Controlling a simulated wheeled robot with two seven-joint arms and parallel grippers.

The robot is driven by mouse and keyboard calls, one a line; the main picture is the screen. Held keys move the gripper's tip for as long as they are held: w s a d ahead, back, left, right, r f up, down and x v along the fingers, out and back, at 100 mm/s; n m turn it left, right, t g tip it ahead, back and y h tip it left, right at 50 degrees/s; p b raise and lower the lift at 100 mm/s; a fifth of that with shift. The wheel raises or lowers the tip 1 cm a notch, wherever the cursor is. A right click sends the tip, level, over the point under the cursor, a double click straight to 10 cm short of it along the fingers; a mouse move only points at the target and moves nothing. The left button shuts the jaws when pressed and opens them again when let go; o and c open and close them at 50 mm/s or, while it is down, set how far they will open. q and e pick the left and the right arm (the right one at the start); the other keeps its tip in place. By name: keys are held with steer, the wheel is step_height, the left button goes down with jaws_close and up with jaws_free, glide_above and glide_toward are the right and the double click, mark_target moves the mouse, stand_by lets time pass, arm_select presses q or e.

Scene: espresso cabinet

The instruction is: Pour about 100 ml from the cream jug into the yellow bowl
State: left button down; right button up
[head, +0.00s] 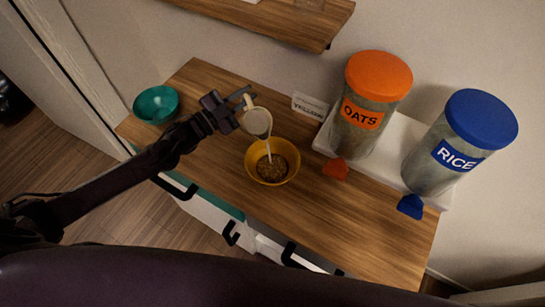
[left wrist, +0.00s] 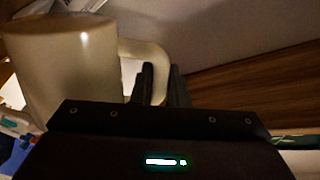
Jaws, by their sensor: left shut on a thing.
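My left gripper (head: 232,108) is shut on the handle of the cream jug (head: 256,122). The jug is held tilted above the yellow bowl (head: 251,166), and a thin pale stream runs from it down into the bowl. The bowl stands on the wooden cabinet top and has brown, grainy contents. In the left wrist view the cream jug (left wrist: 60,70) fills the upper left, with its handle between the dark fingers of the gripper (left wrist: 160,85). The amount of liquid left in the jug cannot be told. My right gripper is not in view.
A teal bowl (head: 156,104) stands at the left end of the cabinet top (head: 330,215). An OATS canister (head: 362,125) and a RICE canister (head: 440,160) stand on a white riser at the right. A small label card (head: 310,106) stands behind the yellow bowl. A wooden shelf (head: 275,18) hangs above.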

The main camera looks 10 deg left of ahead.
arm_select(q)
steer(key=shift+s+d+r+m+p, duration=0.2)
steer(key=shift+r+m+p, duration=0.1)
steer(key=shift+r+m, duration=0.25)
stand_by(0.4)
steer(key=shift+s+d+m+h, duration=0.2)
steer(key=shift+s+m+h, duration=0.05)
steer(key=shift+m+h, duration=0.2)
stand_by(0.5)
